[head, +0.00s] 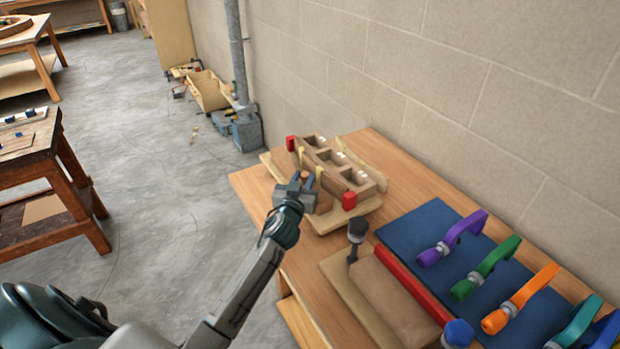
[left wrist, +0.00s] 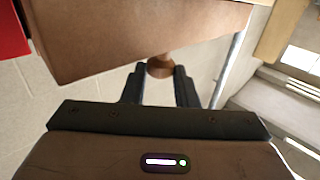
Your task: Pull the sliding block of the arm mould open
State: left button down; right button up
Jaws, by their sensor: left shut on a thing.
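The arm mould stands on the wooden bench in the head view: a pale base board (head: 343,222) with a long brown block (head: 337,172) with square pockets. A red piece sits at each end, the near one (head: 349,200) and the far one (head: 290,143). My left gripper (head: 309,183) is at the mould's left side, its fingers partly hiding the block there. In the left wrist view, it is shut on a round wooden knob (left wrist: 160,68), under a brown wooden block face (left wrist: 140,38). My right gripper is out of view.
A black-knobbed clamp (head: 357,231) and a brown block on a pale board stand in front of the mould. A blue mat (head: 425,232) with several coloured clamps lies to the right. The block wall (head: 400,75) is close behind the bench.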

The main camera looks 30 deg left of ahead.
pick_arm(q)
jog(key=c, duration=1.1)
grip_release()
jog(key=shift+d, duration=0.1)
jog(key=shift+c, duration=0.2)
jog(key=b+v, duration=0.3)
jog(key=v, duration=0.7)
jog(key=shift+s, duration=0.4)
jog(key=shift+d, duration=0.1)
